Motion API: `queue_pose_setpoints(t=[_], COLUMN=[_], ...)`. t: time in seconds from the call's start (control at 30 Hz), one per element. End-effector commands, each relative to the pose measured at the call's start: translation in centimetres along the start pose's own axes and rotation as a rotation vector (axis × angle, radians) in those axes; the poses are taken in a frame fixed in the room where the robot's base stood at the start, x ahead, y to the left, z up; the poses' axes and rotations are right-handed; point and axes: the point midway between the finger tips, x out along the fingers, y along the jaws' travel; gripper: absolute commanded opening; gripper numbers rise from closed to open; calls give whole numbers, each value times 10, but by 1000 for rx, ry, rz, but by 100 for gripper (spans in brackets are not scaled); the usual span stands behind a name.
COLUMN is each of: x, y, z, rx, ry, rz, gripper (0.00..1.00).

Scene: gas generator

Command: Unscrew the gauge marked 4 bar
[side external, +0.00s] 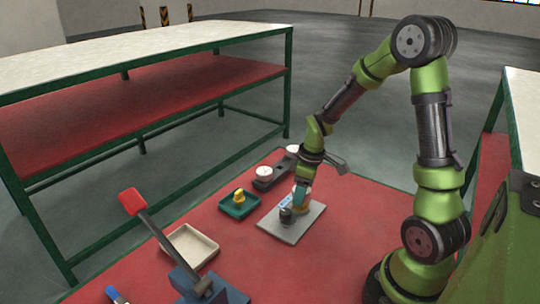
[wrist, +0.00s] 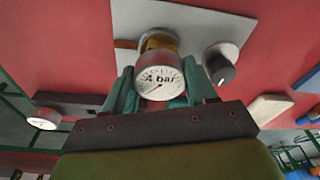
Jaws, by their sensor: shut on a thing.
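The gauge marked 4 bar (wrist: 159,84) has a round white dial, upright to my wrist camera, with a brass-coloured part behind it. It sits between the two teal fingers of my gripper (wrist: 160,90), which are shut on it. Behind it in the wrist view is a pale grey plate (wrist: 205,22), which also lies on the red bench in the side view (side external: 277,229). There my gripper (side external: 299,203) points down over the plate. My gripper hides most of the gauge there, and I cannot tell how far the gauge is screwed in.
A black knob (wrist: 219,70) stands close right of the gauge in the wrist view. A dark block (side external: 272,180) with white dials lies behind my gripper. A green tray (side external: 235,212) with a yellow piece, a beige tray (side external: 190,258) and a red-handled lever (side external: 150,222) stand left.

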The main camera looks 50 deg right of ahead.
Motion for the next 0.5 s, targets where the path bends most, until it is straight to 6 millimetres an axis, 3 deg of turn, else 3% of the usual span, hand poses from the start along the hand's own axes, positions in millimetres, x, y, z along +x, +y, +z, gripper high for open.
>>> queue_pose_setpoints(t=[0.07, 0.1, 0.3, 0.5], x=[0, 0, 0, 0], y=[0, 0, 0, 0], z=[0, 0, 0, 0], rx=[-1, -1, -1, -1], ry=[0, 0, 0, 0], rz=[0, 0, 0, 0], gripper=[34, 58, 86, 86])
